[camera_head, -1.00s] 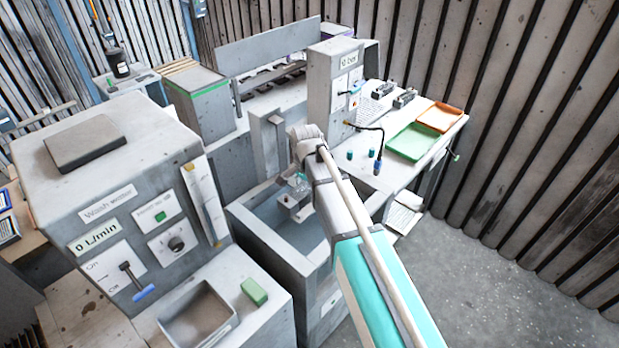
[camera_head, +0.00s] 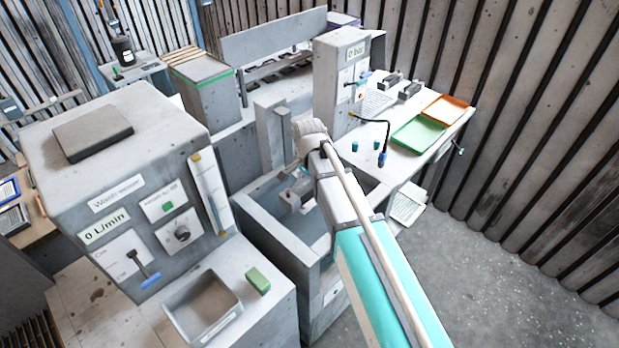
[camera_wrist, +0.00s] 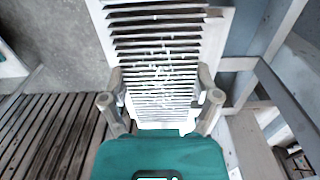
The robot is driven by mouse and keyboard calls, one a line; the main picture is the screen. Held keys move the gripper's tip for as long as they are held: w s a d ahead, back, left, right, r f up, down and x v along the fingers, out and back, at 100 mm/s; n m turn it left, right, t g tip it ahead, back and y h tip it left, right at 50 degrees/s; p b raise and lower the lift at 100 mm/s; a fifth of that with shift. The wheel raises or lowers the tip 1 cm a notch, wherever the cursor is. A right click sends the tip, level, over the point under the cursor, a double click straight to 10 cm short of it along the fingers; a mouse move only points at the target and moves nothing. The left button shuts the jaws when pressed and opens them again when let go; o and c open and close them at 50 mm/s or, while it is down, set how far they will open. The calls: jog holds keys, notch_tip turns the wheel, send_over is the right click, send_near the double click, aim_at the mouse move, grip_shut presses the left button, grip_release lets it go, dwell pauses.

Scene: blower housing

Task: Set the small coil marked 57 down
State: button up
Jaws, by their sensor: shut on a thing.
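In the wrist view, a pale finned coil (camera_wrist: 155,48) with dark gaps between its fins and white specks lies between the fingers of my gripper (camera_wrist: 160,92). The fingers stand at its two sides and are shut on it. I cannot read a 57 on it. In the head view, my gripper (camera_head: 296,194) is above the grey open tank (camera_head: 262,236), partly behind my arm. The coil cannot be told apart from the gripper there.
The wash water cabinet (camera_head: 118,195) stands left of the tank, with a basin (camera_head: 203,305) and a green block (camera_head: 258,281) in front. A white bench right of the tank bears a green tray (camera_head: 418,133) and an orange tray (camera_head: 446,108). A grey post (camera_head: 273,135) rises behind the tank.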

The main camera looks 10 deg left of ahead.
aim_at(310, 196)
notch_tip(310, 196, down, 6)
jog(key=b, duration=0.6)
jog(key=shift+w+d, duration=0.1)
jog(key=shift+d, duration=0.05)
dwell(1.0)
